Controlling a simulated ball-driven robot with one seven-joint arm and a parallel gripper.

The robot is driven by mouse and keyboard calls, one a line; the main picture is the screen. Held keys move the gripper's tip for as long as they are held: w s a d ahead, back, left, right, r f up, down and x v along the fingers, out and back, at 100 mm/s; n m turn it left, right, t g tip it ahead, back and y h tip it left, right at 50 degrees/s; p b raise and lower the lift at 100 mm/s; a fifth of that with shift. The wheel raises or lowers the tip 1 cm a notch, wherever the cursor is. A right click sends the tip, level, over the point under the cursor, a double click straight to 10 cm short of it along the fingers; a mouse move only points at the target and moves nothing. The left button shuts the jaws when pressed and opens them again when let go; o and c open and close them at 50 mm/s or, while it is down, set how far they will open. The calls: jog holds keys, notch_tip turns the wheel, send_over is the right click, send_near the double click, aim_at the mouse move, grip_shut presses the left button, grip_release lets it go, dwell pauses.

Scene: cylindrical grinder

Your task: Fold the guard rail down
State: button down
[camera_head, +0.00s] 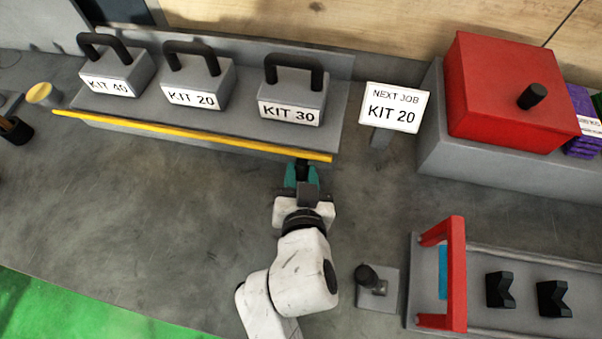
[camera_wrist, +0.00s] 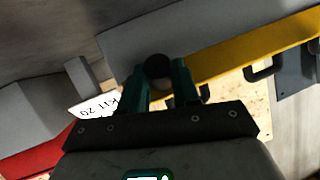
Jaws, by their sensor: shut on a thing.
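The guard rail (camera_head: 190,134) is a long yellow bar along the front edge of the grey shelf (camera_head: 352,92), in front of the kit blocks. Its yellow bar also crosses the upper right of the wrist view (camera_wrist: 252,52). My gripper (camera_head: 302,176) is at the rail's right end, with its teal fingers shut on a dark knob (camera_head: 302,165) there. In the wrist view, the round dark knob (camera_wrist: 158,68) shows between the fingertips. The fingers hide how the knob joins the rail.
Kit blocks KIT 40 (camera_head: 117,72), KIT 20 (camera_head: 198,82) and KIT 30 (camera_head: 291,93) stand on the shelf. A NEXT JOB sign (camera_head: 395,106) stands right of it. A red-framed fixture (camera_head: 456,270) is at lower right. The grey bench left of my arm is clear.

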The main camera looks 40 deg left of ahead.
jog(key=f+b, duration=0.1)
jog(key=b, duration=0.2)
jog(key=shift+f+t, duration=0.1)
jog(key=shift+t, duration=0.3)
jog(key=shift+y+b, duration=0.3)
jog(key=shift+b, duration=0.3)
jog(key=shift+r, duration=0.25)
jog(key=c, duration=0.8)
grip_release()
jog(key=v, duration=1)
jog(key=shift+s+d, duration=0.3)
jog(key=shift+s, duration=0.05)
